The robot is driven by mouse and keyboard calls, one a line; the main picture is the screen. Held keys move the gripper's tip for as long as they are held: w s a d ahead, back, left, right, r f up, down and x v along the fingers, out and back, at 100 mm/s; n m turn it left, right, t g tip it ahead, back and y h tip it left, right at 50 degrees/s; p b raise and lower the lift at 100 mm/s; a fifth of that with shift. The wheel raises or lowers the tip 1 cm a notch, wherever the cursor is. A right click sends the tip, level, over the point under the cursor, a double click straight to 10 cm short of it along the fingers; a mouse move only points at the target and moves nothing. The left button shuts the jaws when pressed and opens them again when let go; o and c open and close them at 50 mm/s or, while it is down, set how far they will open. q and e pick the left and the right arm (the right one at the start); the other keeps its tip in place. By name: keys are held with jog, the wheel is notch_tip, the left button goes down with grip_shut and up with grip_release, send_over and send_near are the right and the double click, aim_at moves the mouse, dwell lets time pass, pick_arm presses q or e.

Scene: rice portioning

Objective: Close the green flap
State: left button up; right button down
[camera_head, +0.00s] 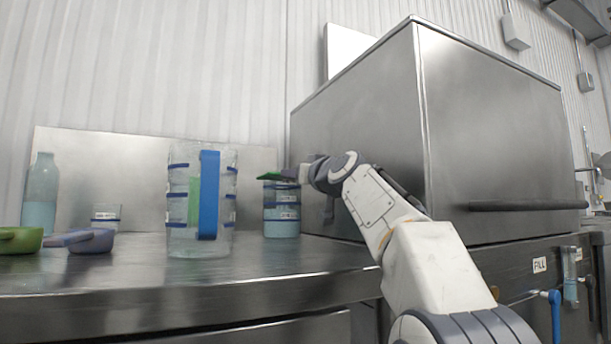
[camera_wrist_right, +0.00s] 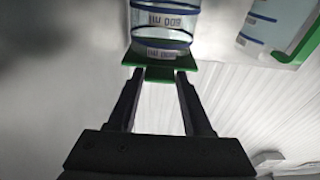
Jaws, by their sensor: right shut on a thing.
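The green flap (camera_head: 271,176) sits at the top of a clear container with blue bands (camera_head: 282,213), which stands upright on the counter beside the steel box. In the head view the flap looks slightly tilted; I cannot tell whether it is fully down on the rim. My right gripper (camera_head: 292,175) reaches the flap from the right. In the right wrist view my gripper (camera_wrist_right: 161,77) has its two fingers on either side of the green flap's tab (camera_wrist_right: 159,74), shut on it, with the container (camera_wrist_right: 163,25) beyond. My left gripper is not in view.
A clear jug with a blue handle (camera_head: 209,195) stands left of the container. A green scoop (camera_head: 20,240), a purple scoop (camera_head: 88,240), a small cup (camera_head: 105,216) and a bottle (camera_head: 40,195) are farther left. The large steel box (camera_head: 360,120) is close behind my right arm.

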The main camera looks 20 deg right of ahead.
jog(key=shift+w+f, duration=0.2)
jog(key=shift+f, duration=0.35)
jog(key=shift+w+f, duration=0.2)
jog(key=shift+f, duration=0.3)
jog(key=shift+b, duration=0.3)
jog(key=shift+c, duration=1.6)
grip_release()
jog(key=shift+s+r, duration=0.15)
jog(key=shift+r, duration=0.05)
jog(key=s+f+b, duration=0.1)
jog(key=s+b, duration=0.2)
jog(key=s, duration=0.7)
jog(key=shift+d+f, duration=0.2)
jog(key=shift+d, duration=0.25)
jog(key=shift+s, duration=0.15)
